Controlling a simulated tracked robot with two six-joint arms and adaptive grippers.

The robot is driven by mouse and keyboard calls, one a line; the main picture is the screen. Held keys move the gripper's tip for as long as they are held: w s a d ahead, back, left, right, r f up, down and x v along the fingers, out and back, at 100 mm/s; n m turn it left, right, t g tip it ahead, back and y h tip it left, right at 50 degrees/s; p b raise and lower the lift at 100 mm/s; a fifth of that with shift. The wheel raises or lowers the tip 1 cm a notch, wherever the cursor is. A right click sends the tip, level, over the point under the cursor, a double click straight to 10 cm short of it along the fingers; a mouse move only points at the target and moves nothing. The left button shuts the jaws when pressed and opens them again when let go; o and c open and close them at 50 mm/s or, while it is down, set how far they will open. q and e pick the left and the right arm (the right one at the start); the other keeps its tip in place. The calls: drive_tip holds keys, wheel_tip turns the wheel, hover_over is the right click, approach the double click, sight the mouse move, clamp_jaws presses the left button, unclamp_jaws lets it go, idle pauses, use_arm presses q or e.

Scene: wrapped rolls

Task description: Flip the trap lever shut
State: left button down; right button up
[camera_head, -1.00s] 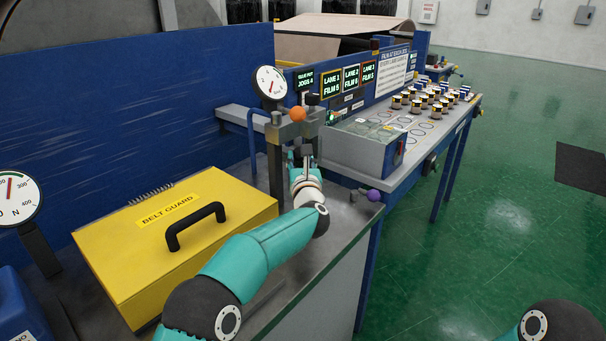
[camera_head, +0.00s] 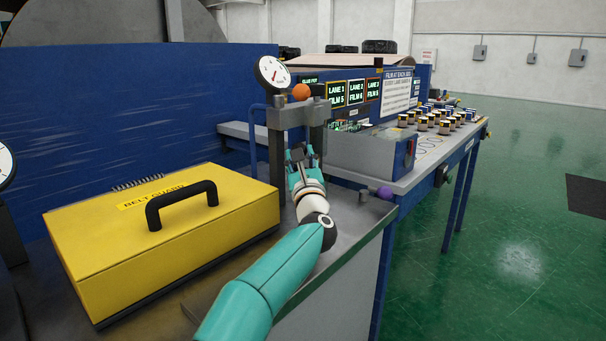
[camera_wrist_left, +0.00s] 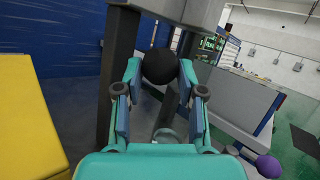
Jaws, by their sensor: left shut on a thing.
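My left gripper (camera_head: 303,158) reaches in under a grey two-post frame (camera_head: 299,116) on the bench. In the left wrist view its fingers (camera_wrist_left: 160,72) are shut on a black ball knob (camera_wrist_left: 159,64), one finger at each side. The knob's stem is mostly hidden. A purple ball knob (camera_head: 385,193) sits low at the bench's right edge, apart from the gripper; it also shows in the left wrist view (camera_wrist_left: 268,166). An orange ball (camera_head: 301,91) tops the frame. I cannot tell which knob belongs to the trap lever. My right gripper is out of view.
A yellow belt guard box (camera_head: 100,255) with a black handle stands left of my arm. A dial gauge (camera_head: 271,75) is above the frame. A grey box (camera_head: 375,153) and a table with several wrapped rolls (camera_head: 444,127) lie to the right. The green floor is open beyond.

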use_arm(q)
drive_tip(key=shift+f, duration=0.1)
idle(0.3)
drive_tip(key=c, duration=0.7)
unclamp_jaws()
drive_tip(key=shift+s, duration=0.1)
drive_tip(key=shift+v, duration=5.95)
drive_tip(key=shift+f, duration=0.1)
